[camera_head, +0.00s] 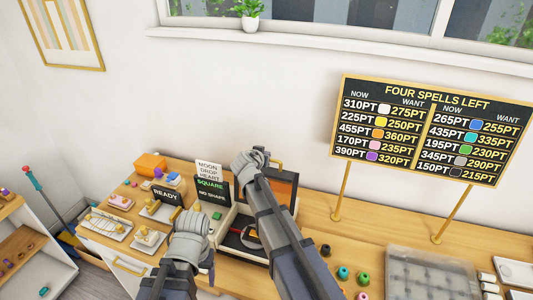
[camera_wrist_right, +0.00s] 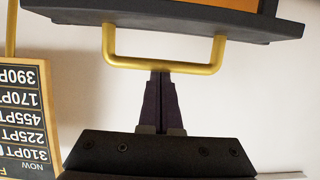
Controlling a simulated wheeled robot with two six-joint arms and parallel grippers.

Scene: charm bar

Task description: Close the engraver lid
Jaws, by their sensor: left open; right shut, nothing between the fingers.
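The engraver (camera_head: 228,222) is a white and black box on the wooden counter. Its lid (camera_head: 286,186), dark with an orange window, stands raised at the back. The lid's gold handle (camera_head: 279,163) is at its top edge. In the right wrist view the handle (camera_wrist_right: 165,67) hangs from the dark lid edge (camera_wrist_right: 75,16). My right gripper (camera_wrist_right: 161,75) is shut and empty, its tips at the handle's bar; I cannot tell whether they touch. My right arm covers part of the engraver. My left gripper (camera_head: 192,222) is open over the counter, left of the engraver, its fingers mostly hidden.
A READY sign (camera_head: 166,195) and small trays (camera_head: 106,224) stand left. A green-lettered sign (camera_head: 210,188) stands beside the engraver. Colored spools (camera_head: 343,273) and a clear tray (camera_head: 425,275) lie right. A price board (camera_head: 430,130) stands on gold posts behind.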

